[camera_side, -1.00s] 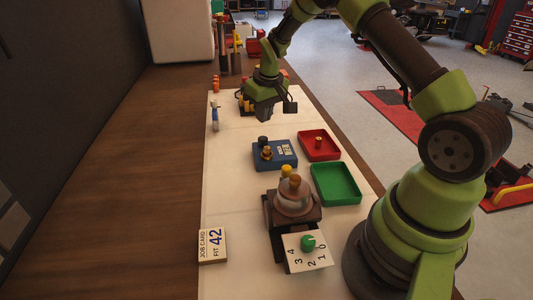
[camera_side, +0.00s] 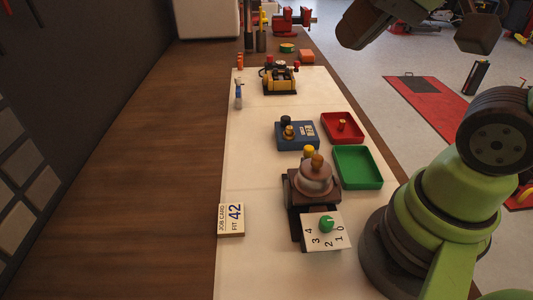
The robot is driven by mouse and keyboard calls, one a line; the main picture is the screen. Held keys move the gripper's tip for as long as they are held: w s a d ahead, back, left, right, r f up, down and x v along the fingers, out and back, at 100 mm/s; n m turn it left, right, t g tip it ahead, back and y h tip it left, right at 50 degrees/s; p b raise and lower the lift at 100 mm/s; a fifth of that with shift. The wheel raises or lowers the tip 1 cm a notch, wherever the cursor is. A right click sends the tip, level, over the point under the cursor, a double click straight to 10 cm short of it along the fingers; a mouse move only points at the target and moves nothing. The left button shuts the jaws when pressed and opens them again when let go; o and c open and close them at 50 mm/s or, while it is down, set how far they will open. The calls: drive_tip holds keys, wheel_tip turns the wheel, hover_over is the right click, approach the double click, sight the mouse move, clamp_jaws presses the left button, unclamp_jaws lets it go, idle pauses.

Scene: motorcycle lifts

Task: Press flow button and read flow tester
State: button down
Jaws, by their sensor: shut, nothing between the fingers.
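A blue box (camera_side: 297,135) on the white mat has a black knob (camera_side: 286,120), a brass fitting (camera_side: 289,132) and a small pale panel whose text is too small to read. It may be the flow tester. A brown device (camera_side: 314,186) has a domed top, a yellow knob (camera_side: 309,152) behind it, and a dial plate (camera_side: 326,232) with a green knob and numbers 0 to 4. A yellow and black device (camera_side: 280,80) with red knobs stands at the mat's far end. I cannot tell which part is the flow button.
A red tray (camera_side: 342,128) holds a small brass part; a green tray (camera_side: 358,168) looks empty. A blue and white item (camera_side: 239,94) lies at the mat's left edge. The mat's left middle is clear.

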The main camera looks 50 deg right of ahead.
drive_tip(key=s, duration=0.2)
drive_tip(key=s+a, duration=0.1)
drive_tip(key=shift+s+f+t, duration=0.2)
drive_tip(key=shift+f+t, duration=0.1)
drive_tip(key=shift+f, duration=0.05)
